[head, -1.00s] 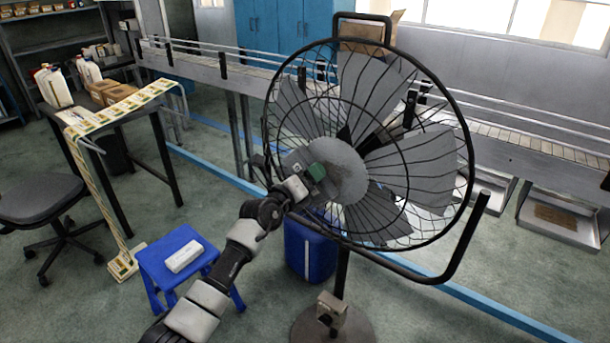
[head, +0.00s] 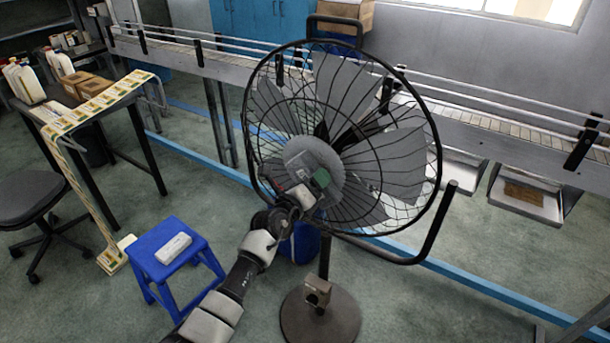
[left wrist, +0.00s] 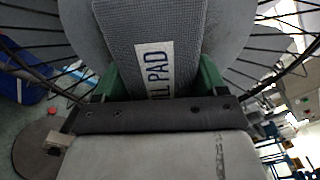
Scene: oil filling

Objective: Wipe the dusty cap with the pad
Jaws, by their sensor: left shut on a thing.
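The dusty cap (head: 331,158) is the round grey hub at the middle of a black-caged pedestal fan (head: 390,165). My left gripper (head: 312,182) is in front of the cap, with a green finger showing. My right gripper is not in view.
A blue stool (head: 160,262) with a white box (head: 173,248) stands at the lower left. A table (head: 85,113) with bottles and boxes is at the left, beside a chair (head: 30,205). A conveyor (head: 470,120) runs behind the fan. The fan's wire cage surrounds the cap.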

